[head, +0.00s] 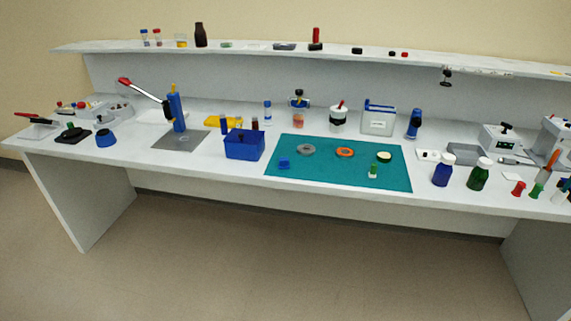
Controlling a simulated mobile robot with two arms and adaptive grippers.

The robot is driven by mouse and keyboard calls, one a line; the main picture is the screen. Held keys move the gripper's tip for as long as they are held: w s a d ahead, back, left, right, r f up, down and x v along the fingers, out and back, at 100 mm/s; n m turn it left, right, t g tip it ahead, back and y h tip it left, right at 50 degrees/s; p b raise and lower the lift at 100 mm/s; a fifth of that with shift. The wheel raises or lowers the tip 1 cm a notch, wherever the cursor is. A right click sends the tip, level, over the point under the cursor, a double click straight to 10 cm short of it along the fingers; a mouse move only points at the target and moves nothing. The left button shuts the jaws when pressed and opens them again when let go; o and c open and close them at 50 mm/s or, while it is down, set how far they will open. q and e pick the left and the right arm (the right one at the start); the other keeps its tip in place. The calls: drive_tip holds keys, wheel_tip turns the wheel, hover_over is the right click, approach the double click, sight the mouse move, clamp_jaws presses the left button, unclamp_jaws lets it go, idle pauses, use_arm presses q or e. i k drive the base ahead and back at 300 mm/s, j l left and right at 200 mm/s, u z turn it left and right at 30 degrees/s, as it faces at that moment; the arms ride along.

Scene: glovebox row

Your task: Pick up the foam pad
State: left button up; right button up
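I cannot single out the foam pad with certainty at this distance. Several small flat things lie on the teal mat (335,178): a grey disc (306,149), an orange ring with a dark middle (345,152) and a pale round piece with a dark rim (384,156). A small blue block (284,164) lies near the mat's left side, and a small green-and-white item (373,171) stands near its front. Neither of my grippers shows in the head view.
The mat lies on a long white bench (225,172). A shelf (265,47) runs behind. The floor in front is clear.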

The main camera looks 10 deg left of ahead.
sight(284, 163)
drive_tip(key=i+j+z, duration=0.2)
drive_tip(key=j, duration=0.25)
drive_tip(key=i+j+z, duration=0.2)
drive_tip(key=j, duration=0.2)
drive_tip(key=j+z, duration=0.25)
drive_tip(key=j, duration=0.2)
